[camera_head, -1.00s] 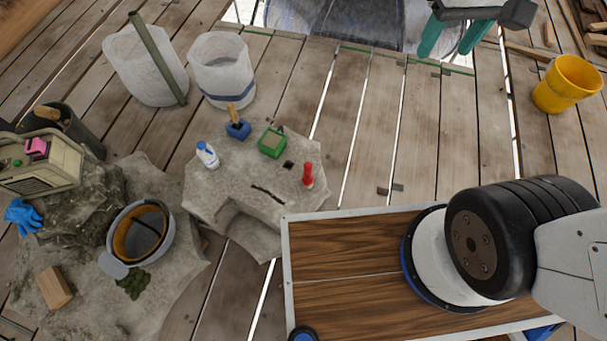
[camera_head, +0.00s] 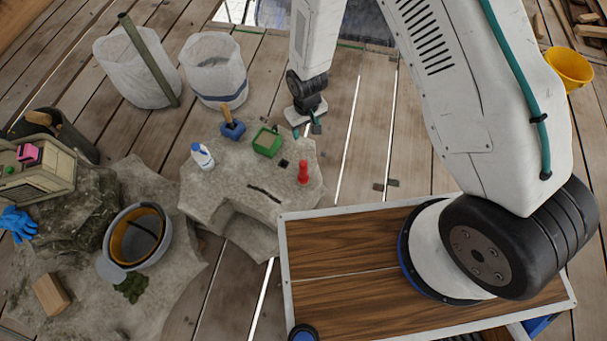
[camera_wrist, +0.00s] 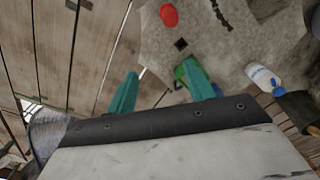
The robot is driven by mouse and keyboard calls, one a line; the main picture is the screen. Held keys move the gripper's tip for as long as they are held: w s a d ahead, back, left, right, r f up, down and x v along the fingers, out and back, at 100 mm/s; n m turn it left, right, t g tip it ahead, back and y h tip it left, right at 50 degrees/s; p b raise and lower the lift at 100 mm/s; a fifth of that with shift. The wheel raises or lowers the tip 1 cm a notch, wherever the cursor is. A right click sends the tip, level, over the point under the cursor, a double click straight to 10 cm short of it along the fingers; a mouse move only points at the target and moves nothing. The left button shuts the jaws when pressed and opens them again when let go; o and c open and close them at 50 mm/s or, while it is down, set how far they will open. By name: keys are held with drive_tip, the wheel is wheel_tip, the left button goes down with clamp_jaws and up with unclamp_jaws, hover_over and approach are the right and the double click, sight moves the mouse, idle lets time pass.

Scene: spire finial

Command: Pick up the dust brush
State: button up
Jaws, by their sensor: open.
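A small blue object with an upright wooden handle (camera_head: 232,124) stands at the back of the stone block (camera_head: 235,185) in the head view. It may be the dust brush, but it is too small to be sure. My gripper (camera_head: 307,128) hangs near the block's back right edge, to the right of a green box (camera_head: 267,142) and apart from the blue object. In the wrist view my gripper (camera_wrist: 161,85) has its two teal fingers spread with nothing held between them. The green box (camera_wrist: 182,72) shows partly behind one finger.
A red object (camera_head: 303,171) and a white bottle with a blue cap (camera_head: 203,157) stand on the block. Two pale buckets (camera_head: 216,75) stand behind it.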

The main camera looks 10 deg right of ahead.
sight(304, 163)
drive_tip(key=shift+n, duration=0.3)
drive_tip(key=s+f, duration=0.1)
drive_tip(key=f, duration=0.3)
drive_tip(key=s+f, duration=0.2)
drive_tip(key=f, duration=0.1)
drive_tip(key=s+a+f, duration=0.1)
drive_tip(key=f, duration=0.3)
drive_tip(key=shift+s+a+f, duration=0.1)
drive_tip(key=shift+s+f, duration=0.15)
drive_tip(key=shift+f, duration=0.05)
wheel_tip(304, 163, down, 7)
drive_tip(key=shift+f, duration=0.15)
clamp_jaws()
